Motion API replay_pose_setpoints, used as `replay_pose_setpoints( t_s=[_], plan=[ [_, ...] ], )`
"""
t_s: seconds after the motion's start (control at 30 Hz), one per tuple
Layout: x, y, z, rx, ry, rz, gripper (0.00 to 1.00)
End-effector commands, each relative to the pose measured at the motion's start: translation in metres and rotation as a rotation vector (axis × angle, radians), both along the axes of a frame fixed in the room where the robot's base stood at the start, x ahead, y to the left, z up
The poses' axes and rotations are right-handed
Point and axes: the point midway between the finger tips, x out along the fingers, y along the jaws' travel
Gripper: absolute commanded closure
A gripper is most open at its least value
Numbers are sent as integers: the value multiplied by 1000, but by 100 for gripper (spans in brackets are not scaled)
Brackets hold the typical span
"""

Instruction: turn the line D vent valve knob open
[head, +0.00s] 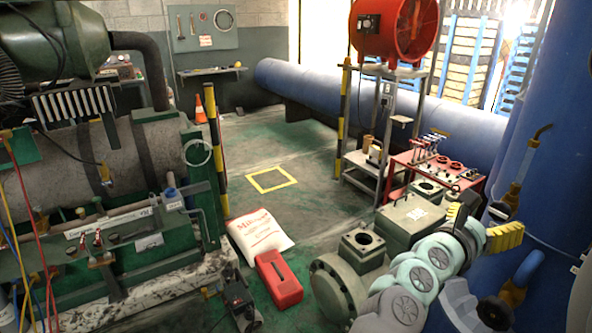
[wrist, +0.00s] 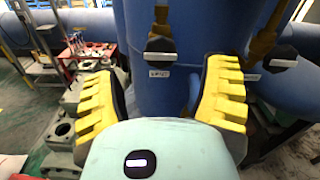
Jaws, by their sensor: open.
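My gripper (head: 488,221) is open and empty in front of the tall blue column (head: 542,130) at the right of the head view. The wrist view shows my gripper's (wrist: 162,72) ribbed yellow fingers spread wide. A second dark knob (wrist: 279,56) on brass pipework lies right of the right finger. Neither finger visibly touches a knob. I cannot tell which knob is line D's vent.
Grey-green machinery (head: 404,222) stands beside my arm. A red panel cart (head: 432,174) is behind it. A white sack (head: 259,236) and red case (head: 278,279) lie on the floor at centre. Open floor surrounds the yellow square (head: 272,179). Another brass fitting (head: 513,292) sits low on the column.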

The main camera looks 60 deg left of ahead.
Motion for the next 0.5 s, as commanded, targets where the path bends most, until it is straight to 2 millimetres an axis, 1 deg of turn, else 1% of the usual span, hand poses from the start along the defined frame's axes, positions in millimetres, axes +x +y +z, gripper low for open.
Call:
replay_pose_setpoints(
  t_s=[0.03, 0.23, 0.4, 0.5],
  plan=[
    [9, -3, 3, -3, -1, -7, 26],
    [40, -3, 4, -3, -2, -6, 26],
    [58, -3, 3, -1, -3, -2, 26],
    [64, -3, 2, -1, -2, -2, 26]
  ],
)
